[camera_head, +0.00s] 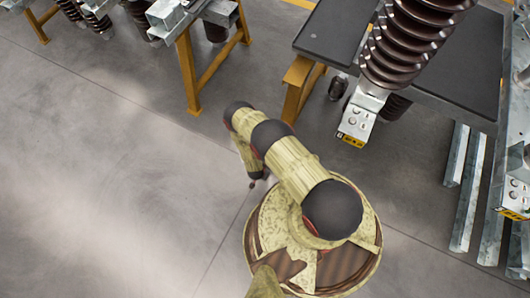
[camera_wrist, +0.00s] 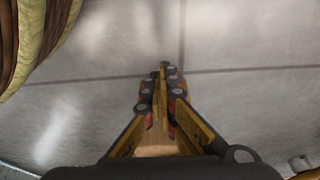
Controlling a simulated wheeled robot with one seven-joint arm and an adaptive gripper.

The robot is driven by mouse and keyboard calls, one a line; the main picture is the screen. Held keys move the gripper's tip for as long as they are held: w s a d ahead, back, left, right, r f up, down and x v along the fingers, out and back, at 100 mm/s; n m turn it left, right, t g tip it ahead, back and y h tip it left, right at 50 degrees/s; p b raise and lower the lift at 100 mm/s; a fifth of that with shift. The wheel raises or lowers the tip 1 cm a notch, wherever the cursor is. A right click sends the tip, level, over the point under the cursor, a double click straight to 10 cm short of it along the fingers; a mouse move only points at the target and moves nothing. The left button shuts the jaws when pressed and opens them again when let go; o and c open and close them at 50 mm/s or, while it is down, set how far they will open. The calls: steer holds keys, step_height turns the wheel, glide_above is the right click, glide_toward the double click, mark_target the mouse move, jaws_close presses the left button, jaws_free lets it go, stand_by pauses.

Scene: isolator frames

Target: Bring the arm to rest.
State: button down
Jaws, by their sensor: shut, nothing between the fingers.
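My arm (camera_head: 290,165) is folded above my round base in the head view, with its links reaching up and to the left. My gripper (camera_wrist: 165,72) shows in the wrist view with its fingertips together and nothing between them. It points over bare grey floor. In the head view the gripper is mostly hidden below the forearm; only a small dark tip shows by the wrist.
A dark-topped table (camera_head: 450,75) with yellow legs stands at the upper right, with a brown ribbed insulator (camera_head: 405,45) over it. Another yellow stand (camera_head: 190,75) is at the upper left. Metal beams (camera_head: 468,190) lie at the right. The floor (camera_head: 100,190) at left is clear.

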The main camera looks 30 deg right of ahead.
steer(key=p+v, duration=0.1)
steer(key=v, duration=0.4)
steer(key=shift+p, duration=0.4)
